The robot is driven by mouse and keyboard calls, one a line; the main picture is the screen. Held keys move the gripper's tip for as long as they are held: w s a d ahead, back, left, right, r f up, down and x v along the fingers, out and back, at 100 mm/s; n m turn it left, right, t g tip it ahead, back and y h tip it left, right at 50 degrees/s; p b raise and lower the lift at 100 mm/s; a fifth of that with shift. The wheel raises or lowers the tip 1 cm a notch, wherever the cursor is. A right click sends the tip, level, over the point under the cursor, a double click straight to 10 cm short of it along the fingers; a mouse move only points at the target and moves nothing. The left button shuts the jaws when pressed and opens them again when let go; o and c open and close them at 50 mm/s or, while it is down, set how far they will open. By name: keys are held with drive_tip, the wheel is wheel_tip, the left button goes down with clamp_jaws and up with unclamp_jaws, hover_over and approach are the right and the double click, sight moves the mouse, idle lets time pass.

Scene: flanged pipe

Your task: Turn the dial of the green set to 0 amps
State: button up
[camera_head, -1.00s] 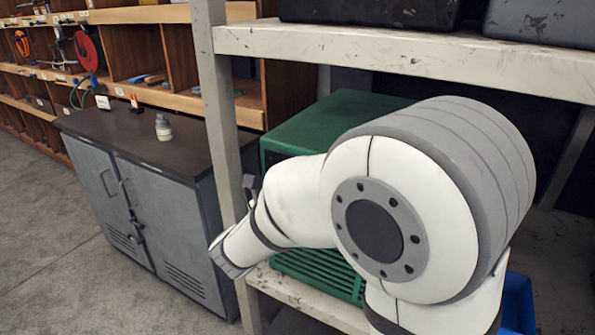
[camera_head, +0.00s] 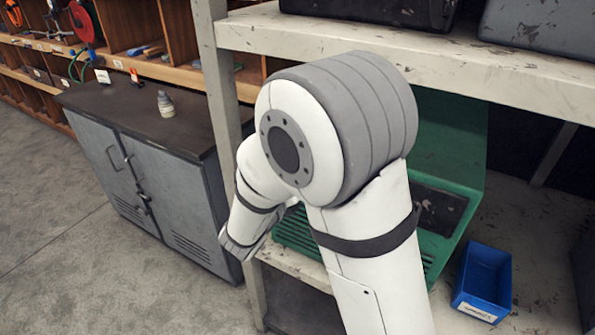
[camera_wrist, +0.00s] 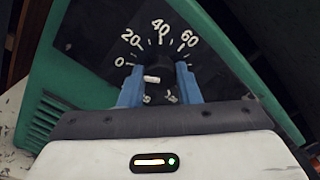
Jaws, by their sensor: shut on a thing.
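The green set (camera_head: 463,135) stands on the shelf, largely hidden behind my arm in the head view. In the wrist view its green casing (camera_wrist: 75,128) surrounds a dark face with a white scale (camera_wrist: 160,28) reading 0, 20, 40, 60, with the lower marks partly covered. The black dial (camera_wrist: 160,70) sits between the two blue fingers of my gripper (camera_wrist: 158,83), which is shut on it. A short white pointer mark (camera_wrist: 152,79) on the dial lies nearly level and toward the left, the side of the 0. The head view hides the fingers and the dial.
A blue bin (camera_head: 484,283) stands on the lower shelf right of my arm. The upper shelf (camera_head: 440,75) bears dark cases, and a shelf post (camera_head: 222,95) rises to the left. A grey cabinet (camera_head: 165,195) with a small bottle (camera_head: 166,104) stands further left.

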drive_tip(key=shift+r, duration=0.1)
drive_tip(key=o, duration=1)
drive_tip(key=b+v, duration=0.1)
drive_tip(key=v, duration=0.6)
drive_tip(key=shift+s+a, duration=0.3)
